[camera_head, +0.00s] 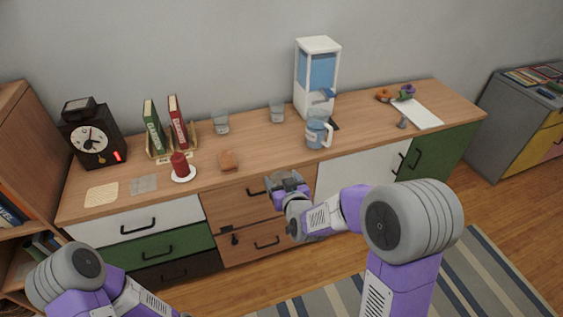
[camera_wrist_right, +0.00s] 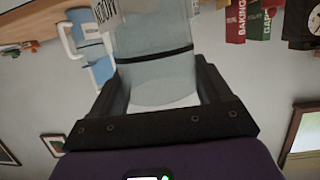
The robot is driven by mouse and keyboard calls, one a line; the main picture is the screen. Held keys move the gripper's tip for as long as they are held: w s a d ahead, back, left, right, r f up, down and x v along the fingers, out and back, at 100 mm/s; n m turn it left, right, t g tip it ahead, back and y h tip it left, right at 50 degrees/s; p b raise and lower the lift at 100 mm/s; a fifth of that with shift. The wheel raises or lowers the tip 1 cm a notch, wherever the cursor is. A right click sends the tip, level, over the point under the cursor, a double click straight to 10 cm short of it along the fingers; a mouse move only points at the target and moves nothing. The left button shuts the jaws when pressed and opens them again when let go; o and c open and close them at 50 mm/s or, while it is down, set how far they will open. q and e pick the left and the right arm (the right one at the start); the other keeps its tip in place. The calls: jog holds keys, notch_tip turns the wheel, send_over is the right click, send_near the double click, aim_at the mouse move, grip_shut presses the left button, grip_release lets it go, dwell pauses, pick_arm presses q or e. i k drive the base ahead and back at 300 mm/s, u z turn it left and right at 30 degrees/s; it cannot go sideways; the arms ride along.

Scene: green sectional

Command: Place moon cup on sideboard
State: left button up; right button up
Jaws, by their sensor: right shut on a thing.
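The moon cup (camera_wrist_right: 158,75) is a clear glass with a white label, partly readable as "MOON", in the right wrist view. My right gripper (camera_wrist_right: 162,88) is shut on it, with a dark finger on each side. In the head view, my right gripper (camera_head: 286,184) is in front of the sideboard's drawers, near the front edge of the top, and the cup is hard to make out there. The sideboard (camera_head: 258,137) has a wooden top with white, green and brown fronts. Only my left arm shows at the lower left; its gripper is out of view.
Two clear glasses (camera_head: 221,123) (camera_head: 277,112) stand toward the back. A blue pitcher (camera_head: 316,133) stands by a water dispenser (camera_head: 318,75). A red candle (camera_head: 180,165), books (camera_head: 153,128) and a clock (camera_head: 92,137) are left. The top's front middle is mostly clear.

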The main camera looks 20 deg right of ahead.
aim_at(276, 150)
jog(key=z, duration=0.55)
jog(key=i, duration=1)
jog(key=u, duration=0.55)
